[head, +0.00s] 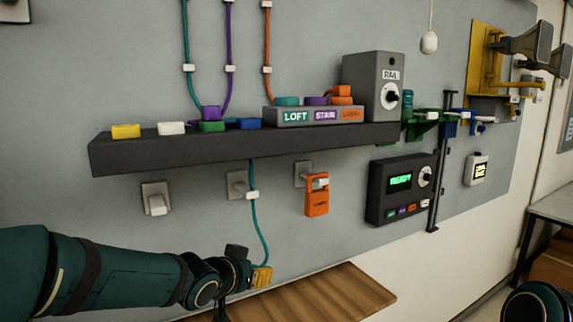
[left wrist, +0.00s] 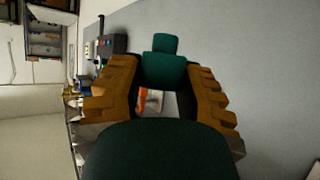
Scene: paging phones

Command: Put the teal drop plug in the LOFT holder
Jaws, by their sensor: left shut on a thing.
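The teal drop plug (left wrist: 163,68) sits between the fingers of my left gripper (left wrist: 165,95) in the left wrist view. In the head view my left gripper (head: 262,277) is shut on it below the shelf; the plug itself is mostly hidden there. A teal cord (head: 254,222) with a white clip runs from under the shelf down to the gripper. The LOFT holder (head: 294,117) is the teal-labelled left section of a grey block on the shelf, with a teal piece (head: 287,101) on top. My gripper is below and left of it. My right gripper is out of view.
The dark shelf (head: 140,155) carries coloured blocks and a grey RAN box (head: 374,85). Below it are wall outlets (head: 156,198), an orange padlock-like tag (head: 316,197) and a panel reading READY (head: 400,182). A wooden surface (head: 325,294) lies below right of my gripper.

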